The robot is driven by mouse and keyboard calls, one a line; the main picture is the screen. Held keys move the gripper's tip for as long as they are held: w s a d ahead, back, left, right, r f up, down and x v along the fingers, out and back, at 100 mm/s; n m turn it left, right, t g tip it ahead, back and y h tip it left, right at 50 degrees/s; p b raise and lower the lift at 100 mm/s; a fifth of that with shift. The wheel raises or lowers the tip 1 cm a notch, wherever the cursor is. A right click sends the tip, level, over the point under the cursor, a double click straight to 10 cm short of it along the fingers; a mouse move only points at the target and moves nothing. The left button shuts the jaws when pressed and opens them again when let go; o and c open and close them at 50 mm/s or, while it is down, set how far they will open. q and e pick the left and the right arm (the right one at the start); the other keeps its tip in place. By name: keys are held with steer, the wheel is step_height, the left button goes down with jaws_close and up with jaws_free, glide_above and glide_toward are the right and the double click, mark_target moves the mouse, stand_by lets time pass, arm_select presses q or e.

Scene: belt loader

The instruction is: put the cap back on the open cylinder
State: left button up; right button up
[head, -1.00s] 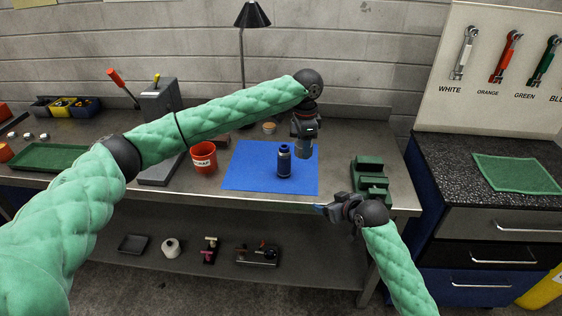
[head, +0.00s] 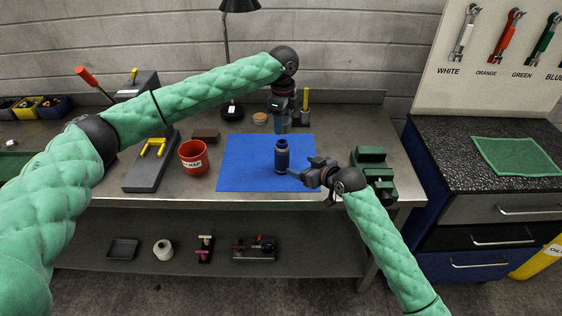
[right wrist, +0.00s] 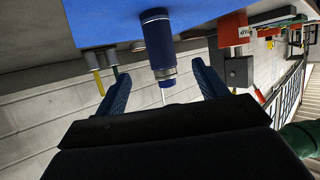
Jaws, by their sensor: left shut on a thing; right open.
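The open cylinder (head: 282,159) is dark blue with a narrower top and stands upright on the blue mat (head: 240,165). In the right wrist view the cylinder (right wrist: 157,42) appears upside down, between the fingers and ahead of them. My right gripper (head: 303,169) is open, low at the cylinder's right side, fingers pointing at it; I see no clear contact. My left gripper (head: 281,122) points down, above and behind the cylinder in the head view. It is shut on the cap, which the fingers mostly hide; its outline is not clear.
A green block-like fixture (head: 371,172) stands right of the mat, close to my right gripper. A red-orange cup (head: 193,158) and a grey stand with a yellow fork (head: 150,165) are to the left. A wooden disc (head: 260,117) and a yellow-handled tool (head: 306,98) are behind.

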mark_target(282, 158)
arm_select(q)
steer(key=shift+w+a+f, duration=0.1)
steer(key=shift+w+a, duration=0.05)
steer(key=shift+a, duration=0.05)
steer(key=shift+d, duration=0.1)
arm_select(e)
steer(key=x, duration=1.2)
steer(key=shift+f, duration=0.2)
steer(key=c, duration=1.5)
arm_select(q)
steer(key=shift+f, duration=2.45)
arm_select(e)
steer(key=shift+o, duration=0.2)
